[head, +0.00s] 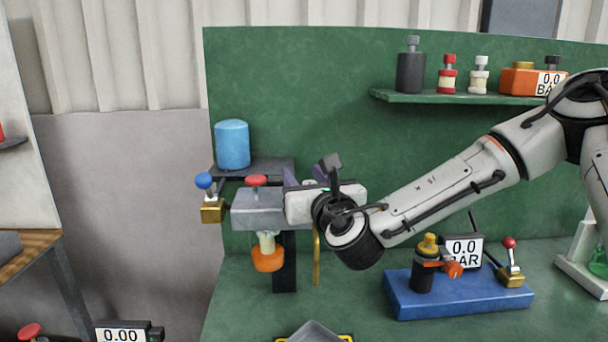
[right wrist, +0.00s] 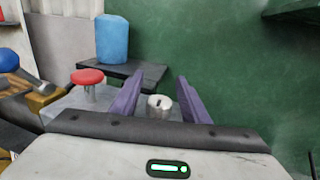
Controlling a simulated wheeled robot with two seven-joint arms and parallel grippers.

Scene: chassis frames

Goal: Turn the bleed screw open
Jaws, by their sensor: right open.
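A silver slotted screw head (right wrist: 160,106), which looks like the bleed screw, stands on top of a grey metal block (head: 257,212). In the right wrist view it lies between the two purple fingers of my right gripper (right wrist: 159,80). The fingers are open, with a gap on each side of the screw. In the head view my right gripper (head: 306,178) is over the right end of the block and hides the screw. I cannot tell how the fingertips' height compares with the screw. My left gripper does not show.
A red knob (head: 256,181) rises from the block left of the gripper. A blue cylinder (head: 232,145) stands on a dark shelf behind. A blue-balled lever (head: 204,181) sticks out at left. An orange-bottomed bottle (head: 268,258) hangs below. A blue base (head: 450,298) carries a gauge at right.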

